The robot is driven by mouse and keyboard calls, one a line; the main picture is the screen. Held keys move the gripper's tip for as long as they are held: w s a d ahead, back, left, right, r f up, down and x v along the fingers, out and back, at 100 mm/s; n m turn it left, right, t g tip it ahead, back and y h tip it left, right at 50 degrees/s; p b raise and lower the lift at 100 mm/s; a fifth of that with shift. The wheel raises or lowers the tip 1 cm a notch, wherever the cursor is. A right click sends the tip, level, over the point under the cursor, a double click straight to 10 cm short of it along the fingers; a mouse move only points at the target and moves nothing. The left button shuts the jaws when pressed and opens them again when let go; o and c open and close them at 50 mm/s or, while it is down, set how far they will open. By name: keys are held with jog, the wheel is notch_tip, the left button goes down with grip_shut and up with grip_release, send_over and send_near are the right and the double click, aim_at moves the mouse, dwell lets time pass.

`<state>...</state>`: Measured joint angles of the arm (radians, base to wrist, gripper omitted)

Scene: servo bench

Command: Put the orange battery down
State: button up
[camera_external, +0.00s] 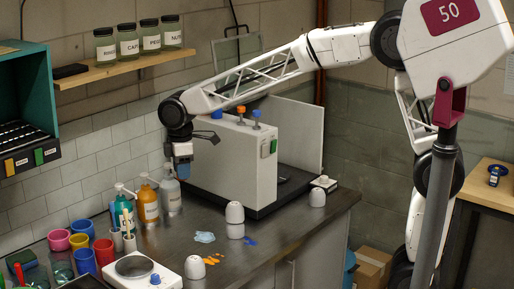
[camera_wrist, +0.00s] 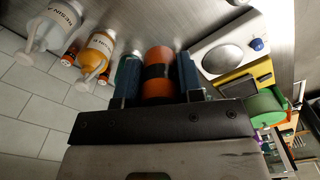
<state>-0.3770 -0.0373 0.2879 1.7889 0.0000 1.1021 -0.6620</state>
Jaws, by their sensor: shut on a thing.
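The orange battery (camera_wrist: 158,54), a cylinder with a black band, is between the two blue fingers of my gripper (camera_wrist: 158,72) in the wrist view. My gripper is shut on it. In the external view my gripper (camera_external: 183,168) points down above the bench (camera_external: 190,226), near the pump bottles at the back. I cannot make out the battery in the external view.
An orange pump bottle (camera_external: 148,203) and a grey one (camera_external: 171,192) stand close by my gripper. White cups (camera_external: 235,213), a blue-white puddle (camera_external: 204,237) and a scale (camera_external: 134,267) are on the bench. A large white machine (camera_external: 232,165) stands to the right.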

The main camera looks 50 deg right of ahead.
jog(key=w+a+f+m, duration=0.2)
jog(key=w+f, duration=0.1)
jog(key=w, duration=1.1)
jog(key=w+a+f+m, duration=0.1)
jog(key=w+f+m, duration=0.2)
jog(key=w, duration=1)
jog(key=shift+a+f, duration=0.1)
jog(key=shift+f, duration=2.4)
jog(key=w+d, duration=0.2)
jog(key=d, duration=0.8)
jog(key=w+d, duration=0.2)
jog(key=d, duration=0.7)
jog(key=shift+d+f, duration=0.15)
jog(key=shift+f, duration=2.5)
jog(key=shift+f, duration=0.1)
